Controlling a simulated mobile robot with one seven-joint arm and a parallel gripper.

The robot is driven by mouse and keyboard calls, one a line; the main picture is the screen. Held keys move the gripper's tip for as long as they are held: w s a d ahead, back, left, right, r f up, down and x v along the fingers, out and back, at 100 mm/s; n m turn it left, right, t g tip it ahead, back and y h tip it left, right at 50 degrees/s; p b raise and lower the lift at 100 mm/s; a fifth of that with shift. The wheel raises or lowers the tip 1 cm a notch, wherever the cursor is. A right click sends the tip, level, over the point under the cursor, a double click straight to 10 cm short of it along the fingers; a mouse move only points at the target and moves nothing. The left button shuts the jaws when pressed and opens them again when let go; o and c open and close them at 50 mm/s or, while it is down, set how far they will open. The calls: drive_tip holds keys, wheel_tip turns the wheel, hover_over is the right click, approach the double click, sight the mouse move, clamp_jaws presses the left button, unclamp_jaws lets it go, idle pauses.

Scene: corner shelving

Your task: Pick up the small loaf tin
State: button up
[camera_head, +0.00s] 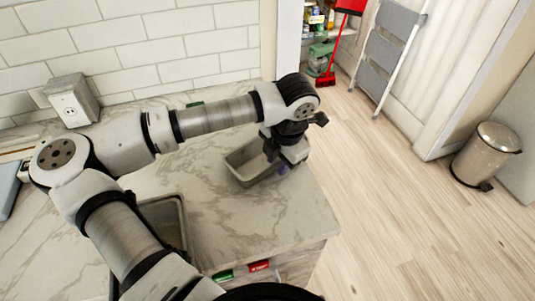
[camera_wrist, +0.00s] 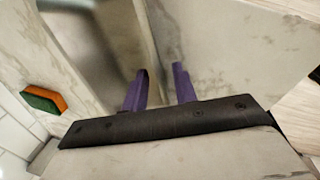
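The small loaf tin (camera_head: 240,176) is a grey, open-topped rectangular tin standing upright on the marble counter near its right end. It also fills the upper left of the wrist view (camera_wrist: 112,48). My gripper (camera_head: 277,158) is over the tin's right side, pointing down, and hides part of it. In the wrist view my gripper's two purple fingers (camera_wrist: 160,72) are apart, with the tin's side wall lined up between them. I cannot tell whether either finger touches the wall.
A green and orange sponge (camera_wrist: 44,100) lies by the tiled wall. A sink (camera_head: 168,222) is left of the tin, and an outlet box (camera_head: 72,101) stands at the back. The counter (camera_head: 265,222) in front of the tin is clear. A bin (camera_head: 486,156) stands on the floor.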

clamp_jaws()
idle(0.4)
